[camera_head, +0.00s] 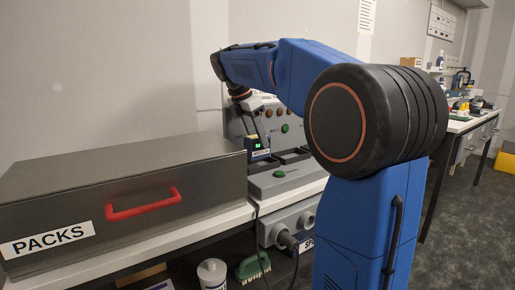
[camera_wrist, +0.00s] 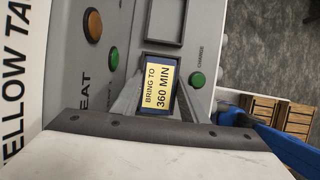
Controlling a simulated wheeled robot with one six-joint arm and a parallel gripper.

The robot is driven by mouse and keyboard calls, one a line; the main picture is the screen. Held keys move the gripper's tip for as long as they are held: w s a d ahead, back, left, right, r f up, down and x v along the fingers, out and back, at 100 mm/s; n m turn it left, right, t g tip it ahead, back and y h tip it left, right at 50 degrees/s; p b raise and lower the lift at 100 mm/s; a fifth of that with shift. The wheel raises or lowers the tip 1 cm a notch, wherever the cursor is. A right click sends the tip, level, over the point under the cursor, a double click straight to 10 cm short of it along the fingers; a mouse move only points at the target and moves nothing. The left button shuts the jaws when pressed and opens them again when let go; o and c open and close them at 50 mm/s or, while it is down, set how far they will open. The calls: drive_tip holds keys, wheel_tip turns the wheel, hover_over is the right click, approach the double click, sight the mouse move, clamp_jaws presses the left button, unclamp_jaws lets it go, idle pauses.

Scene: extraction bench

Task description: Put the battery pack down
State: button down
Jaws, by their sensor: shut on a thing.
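The battery pack (camera_head: 257,147) is a small dark blue block with a lit green display. My gripper (camera_head: 256,132) is shut on the pack from above. The pack is over the left part of the grey charging unit (camera_head: 282,182), close to its top; I cannot tell whether it touches or sits in a slot. An empty dark-rimmed slot (camera_wrist: 164,22) lies beside the pack, and a green button (camera_wrist: 197,80) marked "CHARGE" is near it.
A dark case marked "PACKS" with a red handle (camera_head: 144,204) stands left of the charger. A grey panel with coloured buttons (camera_head: 270,113) rises behind it. Wooden crates (camera_wrist: 282,114) show on the floor.

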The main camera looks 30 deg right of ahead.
sight(258, 146)
drive_tip(key=shift+f, duration=1.6)
drive_tip(key=c, duration=1.1)
unclamp_jaws()
drive_tip(key=shift+f, duration=0.15)
drive_tip(key=v, duration=1.2)
drive_tip(key=shift+d, duration=0.1)
